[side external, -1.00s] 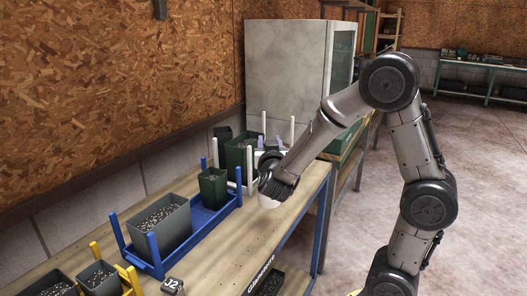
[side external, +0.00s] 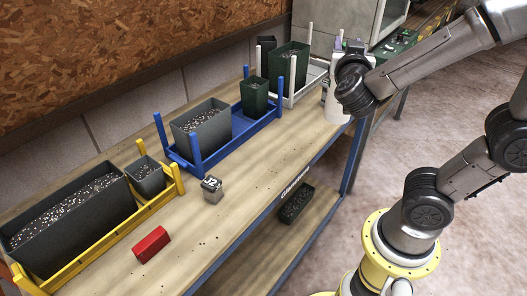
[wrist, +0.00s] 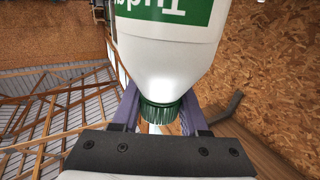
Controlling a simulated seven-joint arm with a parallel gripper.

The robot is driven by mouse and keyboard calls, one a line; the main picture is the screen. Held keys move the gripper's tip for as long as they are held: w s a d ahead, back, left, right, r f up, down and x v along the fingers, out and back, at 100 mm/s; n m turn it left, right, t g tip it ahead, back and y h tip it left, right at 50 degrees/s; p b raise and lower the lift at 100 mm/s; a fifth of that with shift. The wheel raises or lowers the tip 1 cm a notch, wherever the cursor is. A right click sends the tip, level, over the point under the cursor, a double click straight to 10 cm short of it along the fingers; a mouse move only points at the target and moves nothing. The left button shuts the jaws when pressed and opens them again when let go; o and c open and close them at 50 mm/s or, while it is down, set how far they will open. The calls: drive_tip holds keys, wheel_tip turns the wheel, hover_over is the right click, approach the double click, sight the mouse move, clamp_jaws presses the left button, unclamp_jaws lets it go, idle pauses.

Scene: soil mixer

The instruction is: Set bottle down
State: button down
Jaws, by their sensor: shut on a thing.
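A white bottle (side external: 337,107) is at the bench's right end, beside the white rack, partly hidden by my wrist in the side view. In the wrist view the white bottle (wrist: 168,55) shows a green label with white lettering and a ribbed green cap (wrist: 166,112). My gripper (wrist: 158,110) is shut on the bottle, with its purple fingers either side near the cap. The bottle's lower end is near the bench top (side external: 240,185); I cannot tell whether it touches.
A white rack (side external: 303,88) with green pots, a blue rack (side external: 240,132) with dark and green pots, and a yellow rack (side external: 93,243) with grey planters line the wall. A grey J2 block (side external: 212,188) and a red block (side external: 150,244) lie in front. Bare bench lies between.

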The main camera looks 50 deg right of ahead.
drive_tip(key=shift+s+r, duration=0.15)
drive_tip(key=shift+s, duration=0.1)
drive_tip(key=shift+s+a+m+g, duration=0.1)
drive_tip(key=shift+a+m+g, duration=0.1)
drive_tip(key=shift+m+g, duration=0.1)
drive_tip(key=shift+a, duration=0.9)
drive_tip(key=a+n+t+y, duration=0.3)
drive_tip(key=a+n+t, duration=0.15)
drive_tip(key=a, duration=0.95)
drive_tip(key=w+f, duration=1.3)
drive_tip(key=w, duration=0.1)
drive_tip(key=shift+w+a+f+t, duration=0.15)
drive_tip(key=shift+w+t, duration=0.2)
drive_tip(key=shift+w, duration=0.05)
drive_tip(key=shift+f, duration=0.15)
